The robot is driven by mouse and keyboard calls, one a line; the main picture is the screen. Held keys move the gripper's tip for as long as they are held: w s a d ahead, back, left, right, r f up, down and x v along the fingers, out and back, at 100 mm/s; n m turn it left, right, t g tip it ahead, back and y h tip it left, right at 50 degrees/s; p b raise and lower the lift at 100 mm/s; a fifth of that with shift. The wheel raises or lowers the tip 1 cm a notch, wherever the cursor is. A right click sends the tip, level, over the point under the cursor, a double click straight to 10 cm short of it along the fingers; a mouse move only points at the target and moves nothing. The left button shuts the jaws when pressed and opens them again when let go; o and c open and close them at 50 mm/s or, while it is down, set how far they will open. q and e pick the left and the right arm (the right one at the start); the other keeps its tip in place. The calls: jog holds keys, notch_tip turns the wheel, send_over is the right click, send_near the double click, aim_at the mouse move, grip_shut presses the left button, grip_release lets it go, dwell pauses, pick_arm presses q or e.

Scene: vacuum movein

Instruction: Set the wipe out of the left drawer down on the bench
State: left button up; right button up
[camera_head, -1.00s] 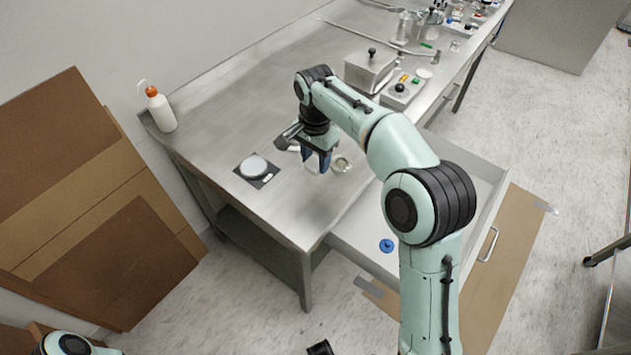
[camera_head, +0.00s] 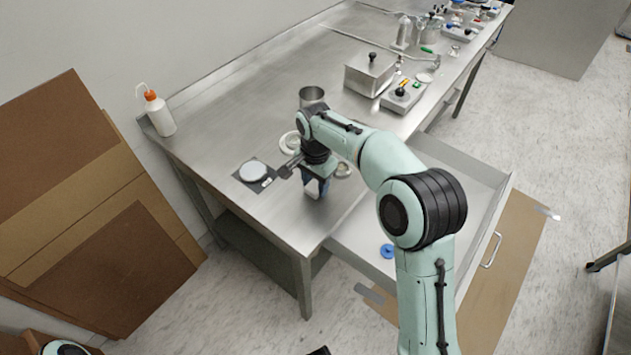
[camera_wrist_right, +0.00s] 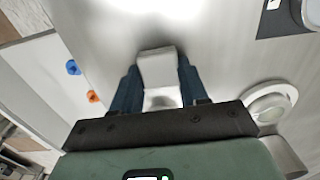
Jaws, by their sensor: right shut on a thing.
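My right gripper (camera_head: 317,188) is over the near part of the steel bench (camera_head: 245,130), fingers pointing down. In the right wrist view, its blue fingers (camera_wrist_right: 157,92) are shut on a folded white wipe (camera_wrist_right: 158,68), which sticks out between them. I cannot tell whether the wipe touches the bench. The open drawer (camera_head: 480,165) is below the bench's right side. A blue piece (camera_head: 388,251) lies in it, and the wrist view also shows an orange piece (camera_wrist_right: 92,96) there. My left gripper is not in view.
A dark pad with a round white disc (camera_head: 254,172) lies left of the gripper. A metal cup (camera_head: 311,96) and a white ring-shaped dish (camera_head: 289,143) stand behind it. A wash bottle (camera_head: 158,112) is at the back left corner. A lidded steel box (camera_head: 370,73) stands farther along.

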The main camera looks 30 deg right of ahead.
aim_at(315, 186)
jog(key=o, duration=1)
jog(key=shift+f, duration=0.1)
notch_tip(315, 186, up, 12)
jog(key=shift+r+p, duration=0.25)
jog(key=shift+p, duration=1)
